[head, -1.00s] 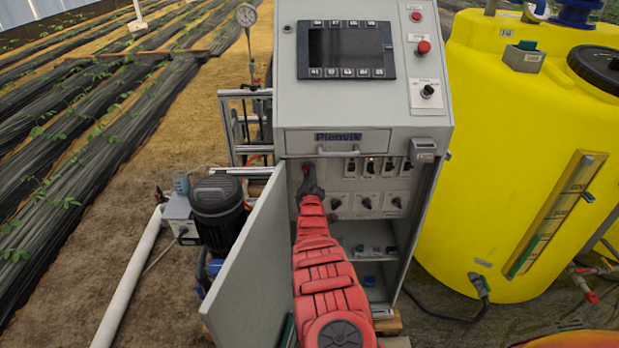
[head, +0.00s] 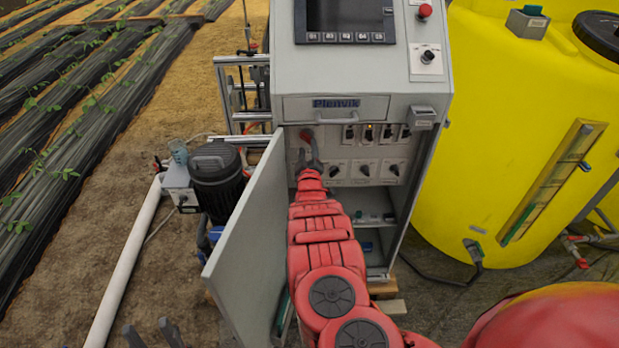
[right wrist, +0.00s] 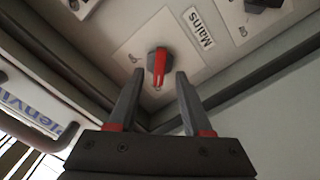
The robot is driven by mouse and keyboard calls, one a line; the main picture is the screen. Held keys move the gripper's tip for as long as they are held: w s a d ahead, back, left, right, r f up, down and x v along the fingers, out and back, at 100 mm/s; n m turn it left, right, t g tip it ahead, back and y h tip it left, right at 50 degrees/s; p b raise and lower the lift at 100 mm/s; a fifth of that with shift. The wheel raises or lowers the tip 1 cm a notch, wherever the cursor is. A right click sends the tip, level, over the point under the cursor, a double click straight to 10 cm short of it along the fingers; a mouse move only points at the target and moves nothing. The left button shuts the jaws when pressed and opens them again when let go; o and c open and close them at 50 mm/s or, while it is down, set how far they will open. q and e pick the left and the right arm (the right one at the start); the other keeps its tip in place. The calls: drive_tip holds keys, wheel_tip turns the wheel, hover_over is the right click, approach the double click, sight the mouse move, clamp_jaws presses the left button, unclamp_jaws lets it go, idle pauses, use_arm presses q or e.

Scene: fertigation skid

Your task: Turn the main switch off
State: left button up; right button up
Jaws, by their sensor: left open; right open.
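The main switch (right wrist: 158,64) has a red handle on a pale plate beside the "Mains" label in the right wrist view. In the head view the red switch (head: 306,135) is at the upper left of the open cabinet's inner panel. My right gripper (right wrist: 160,76) is open, its two fingertips on either side of the handle's lower part in that view; whether they touch it I cannot tell. It also shows in the head view (head: 309,160), just below the switch. My left gripper (head: 151,332) is open and empty at the bottom left edge, away from the cabinet.
The cabinet door (head: 246,248) stands open left of my right arm. Other black switches (head: 364,170) are right of the main switch. A pump motor (head: 217,180) stands left of the door, a yellow tank (head: 500,170) right of the cabinet.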

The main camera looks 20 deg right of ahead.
drive_tip(key=p+v, duration=0.8)
drive_tip(key=v, duration=0.6)
drive_tip(key=shift+s, duration=0.2)
drive_tip(key=shift+f, duration=0.1)
